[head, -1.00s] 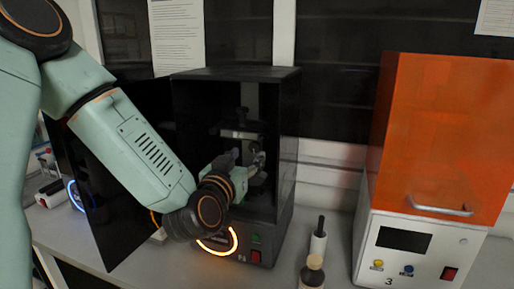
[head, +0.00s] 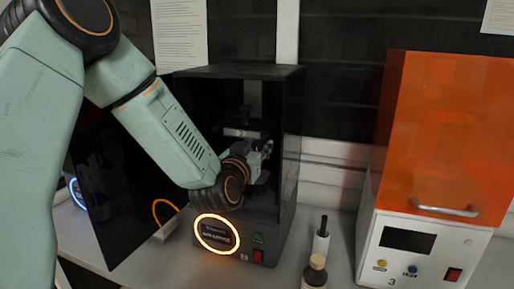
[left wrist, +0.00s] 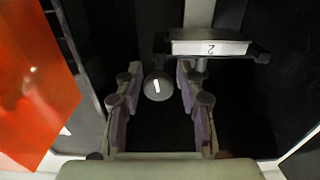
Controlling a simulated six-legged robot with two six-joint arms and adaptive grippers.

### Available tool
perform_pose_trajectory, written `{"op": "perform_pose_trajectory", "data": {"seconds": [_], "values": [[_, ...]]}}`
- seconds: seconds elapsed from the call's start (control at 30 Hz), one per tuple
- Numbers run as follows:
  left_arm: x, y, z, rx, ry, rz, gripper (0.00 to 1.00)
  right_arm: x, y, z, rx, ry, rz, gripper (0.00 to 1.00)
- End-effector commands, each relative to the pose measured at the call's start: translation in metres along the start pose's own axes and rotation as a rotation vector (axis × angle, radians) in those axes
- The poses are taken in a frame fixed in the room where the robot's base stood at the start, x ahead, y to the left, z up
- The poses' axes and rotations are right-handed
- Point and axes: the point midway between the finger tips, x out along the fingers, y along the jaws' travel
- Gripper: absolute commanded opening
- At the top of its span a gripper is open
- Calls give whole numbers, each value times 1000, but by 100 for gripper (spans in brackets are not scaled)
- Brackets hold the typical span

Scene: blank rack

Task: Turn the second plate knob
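The open-fronted black machine (head: 288,150) has its dark door swung out to the left. The plate, marked 2, shows inside it (head: 243,133) and at the top of the left wrist view (left wrist: 210,47). A round grey knob (left wrist: 158,86) with a white mark sits below and left of the label in that view. My left gripper (head: 264,150) is inside the machine, just below the plate. In the left wrist view its fingers (left wrist: 157,82) are open, one on each side of the knob, with narrow gaps visible. In the head view the arm hides the knob. My right gripper is not in view.
A glowing ring light (head: 217,234) and a red switch (head: 258,255) are on the black machine's front. An orange-covered machine marked 3 (head: 440,140) stands further right.

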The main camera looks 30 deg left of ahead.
Motion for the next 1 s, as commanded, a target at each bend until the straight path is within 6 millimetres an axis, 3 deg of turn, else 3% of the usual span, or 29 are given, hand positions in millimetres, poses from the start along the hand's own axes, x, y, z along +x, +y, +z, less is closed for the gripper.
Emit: {"op": "perform_pose_trajectory", "data": {"seconds": [0.4,1.0], "values": [[0,0,0,0,0,1,0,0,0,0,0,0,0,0],[0,0,0,97,0,1,0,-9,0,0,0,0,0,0]]}}
